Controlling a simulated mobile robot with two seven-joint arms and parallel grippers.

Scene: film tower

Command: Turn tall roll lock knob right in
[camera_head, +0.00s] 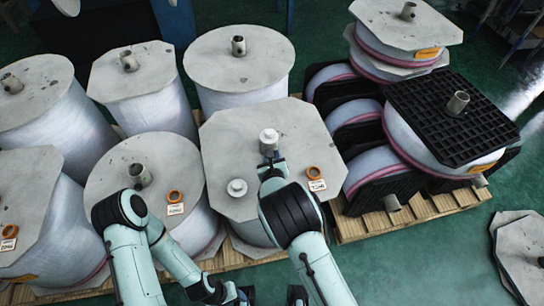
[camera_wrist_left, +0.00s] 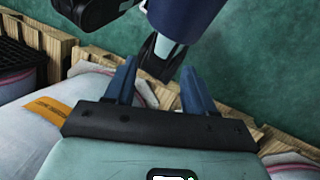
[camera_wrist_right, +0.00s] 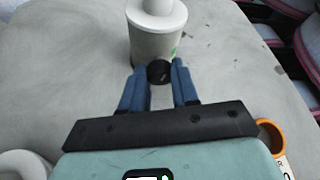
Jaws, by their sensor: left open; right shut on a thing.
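The tall roll's grey lid (camera_head: 225,140) carries two white hubs. The far right hub (camera_head: 268,136) also fills the top of the right wrist view (camera_wrist_right: 157,40), with a small green mark on its side. A small round black lock knob (camera_wrist_right: 158,72) sticks out of this hub towards me. My right gripper (camera_head: 269,160) is shut on the knob, its blue fingertips on either side of it. The near left hub (camera_head: 237,187) stands free. My left gripper (camera_wrist_left: 157,88) is open and empty, low by the pallet edge, away from the roll's top.
Wrapped rolls with grey lids stand around the tall roll. An orange ring (camera_head: 313,172) and a label lie on its lid near my right arm. Rolls on a wooden pallet (camera_head: 360,225) and a black grid plate (camera_head: 452,115) are at right.

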